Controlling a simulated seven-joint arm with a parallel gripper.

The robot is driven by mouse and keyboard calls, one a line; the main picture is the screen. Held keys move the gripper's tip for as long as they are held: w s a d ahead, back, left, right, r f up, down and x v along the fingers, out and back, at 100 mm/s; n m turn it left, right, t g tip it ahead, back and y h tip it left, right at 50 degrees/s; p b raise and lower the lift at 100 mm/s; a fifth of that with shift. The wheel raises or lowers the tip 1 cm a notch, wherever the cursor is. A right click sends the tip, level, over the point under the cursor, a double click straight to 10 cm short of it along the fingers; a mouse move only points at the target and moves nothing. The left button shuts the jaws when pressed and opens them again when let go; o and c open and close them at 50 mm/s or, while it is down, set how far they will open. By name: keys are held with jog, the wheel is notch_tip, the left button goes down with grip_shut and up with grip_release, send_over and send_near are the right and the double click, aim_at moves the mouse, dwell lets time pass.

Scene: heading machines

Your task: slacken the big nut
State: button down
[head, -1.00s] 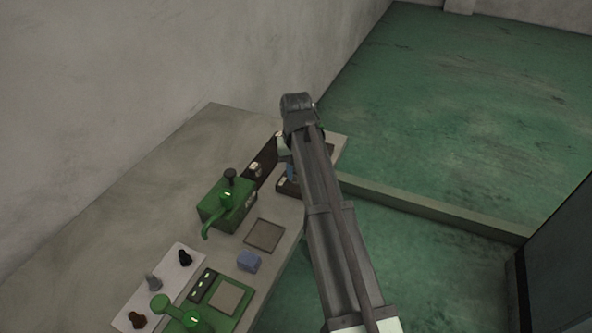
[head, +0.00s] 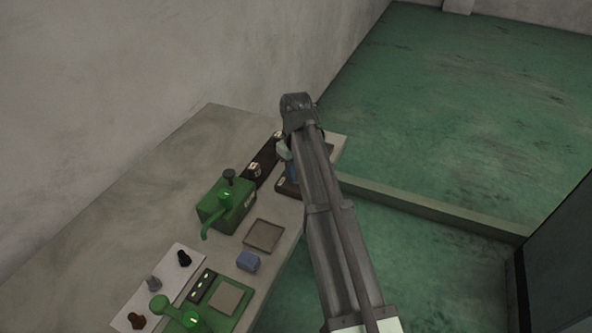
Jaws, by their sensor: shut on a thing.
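My arm crosses the middle of the head view and hides most of my gripper (head: 286,151). Only a pale part at its end shows, left of the arm over the far end of the bench. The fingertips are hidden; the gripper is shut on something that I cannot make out. A blue piece (head: 293,173) shows just below it, partly behind the arm, above a dark base (head: 287,187). I cannot make out the big nut from here.
A dark strip (head: 267,162) with small pale fittings lies left of the gripper. A green machine with a curved handle (head: 228,204), a square tray (head: 263,236), a blue block (head: 248,261) and a white board with several knobs (head: 164,284) stand nearer on the bench (head: 150,190).

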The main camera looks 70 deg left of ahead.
dwell(0.3)
jog(key=c, duration=0.9)
grip_release()
jog(key=shift+r, duration=0.1)
notch_tip(320, 180, up, 14)
jog(key=shift+f, duration=0.2)
